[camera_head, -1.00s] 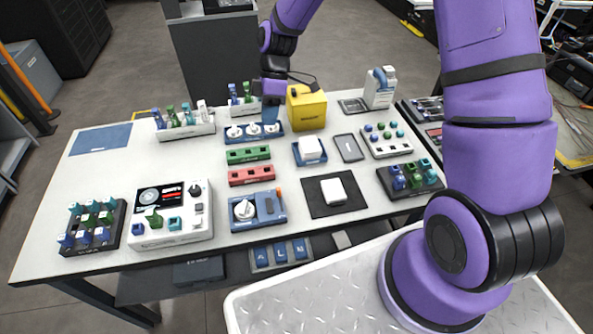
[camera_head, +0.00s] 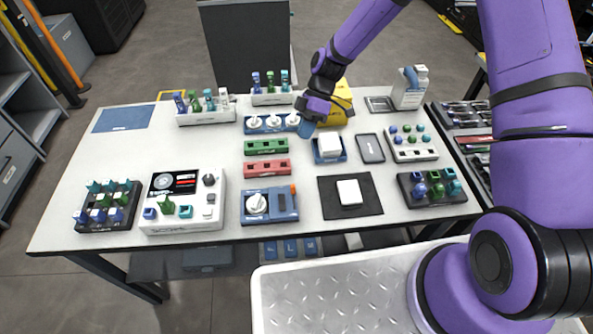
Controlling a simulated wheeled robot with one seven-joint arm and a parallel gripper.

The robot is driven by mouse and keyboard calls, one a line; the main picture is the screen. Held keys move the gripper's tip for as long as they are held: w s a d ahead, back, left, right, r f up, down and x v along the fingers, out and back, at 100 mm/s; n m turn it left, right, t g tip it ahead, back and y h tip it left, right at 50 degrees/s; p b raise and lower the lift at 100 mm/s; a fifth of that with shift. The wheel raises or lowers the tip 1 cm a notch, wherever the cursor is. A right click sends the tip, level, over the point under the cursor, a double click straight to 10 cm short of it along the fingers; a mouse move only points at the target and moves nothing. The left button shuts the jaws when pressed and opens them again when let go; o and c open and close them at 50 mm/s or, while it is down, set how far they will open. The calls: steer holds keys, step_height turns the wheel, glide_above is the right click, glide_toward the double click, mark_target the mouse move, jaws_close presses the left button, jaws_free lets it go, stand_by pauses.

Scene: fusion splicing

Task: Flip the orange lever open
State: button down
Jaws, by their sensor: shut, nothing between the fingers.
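The orange lever (camera_head: 293,188) is a small upright tab on the right edge of a blue device (camera_head: 281,203) near the table's front. The device also carries a round white dial on its left half. My gripper (camera_head: 307,130) is shut and empty. It points down over the rear middle of the table, beside the yellow box (camera_head: 338,112) and the blue tray with white round parts. It is well behind the lever and apart from it. The fingertips are small in this view.
Between gripper and lever lie a green block (camera_head: 265,146), a red block (camera_head: 266,169) and a white cube on a blue base (camera_head: 329,146). A black mat (camera_head: 369,206) with a white piece lies right of the lever. A white console (camera_head: 183,217) stands left of the device.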

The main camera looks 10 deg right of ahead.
mark_target(293, 189)
steer(key=x, duration=1)
steer(key=shift+s, duration=1.2)
steer(key=shift+s+a, duration=0.15)
steer(key=shift+s, duration=0.65)
steer(key=shift+s, duration=2.5)
